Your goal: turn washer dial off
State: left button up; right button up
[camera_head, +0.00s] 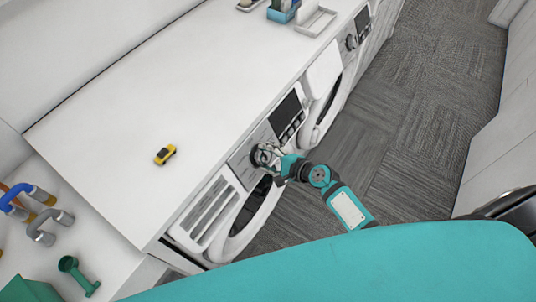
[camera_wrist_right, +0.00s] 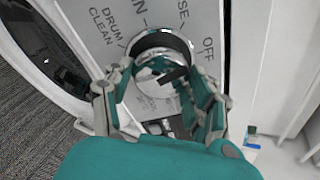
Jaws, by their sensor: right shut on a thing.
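The washer (camera_head: 238,168) is the nearer white machine under the counter, with its round door and control panel facing right. Its silver dial (camera_wrist_right: 160,62) is on the panel among printed labels; "DRUM CLEAN" and "OFF" are readable and others are partly cut off or covered. My right gripper (camera_head: 267,155) is at the panel with its fingers around the dial; they also show in the right wrist view (camera_wrist_right: 158,84), one on each side of the knob, shut on it. A dark mark shows on the dial's face, but which label it points at is unclear. My left gripper is out of view.
A small yellow toy car (camera_head: 165,155) lies on the white counter (camera_head: 150,110). A blue box (camera_head: 283,12) and a white tray (camera_head: 315,21) stand at its far end. A second machine (camera_head: 324,80) stands beyond the washer. Grey carpet (camera_head: 410,130) to the right is clear.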

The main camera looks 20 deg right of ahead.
jog(key=shift+m, duration=1)
jog(key=o, duration=1.2)
jog(key=shift+d, duration=0.1)
jog(key=v, duration=1.2)
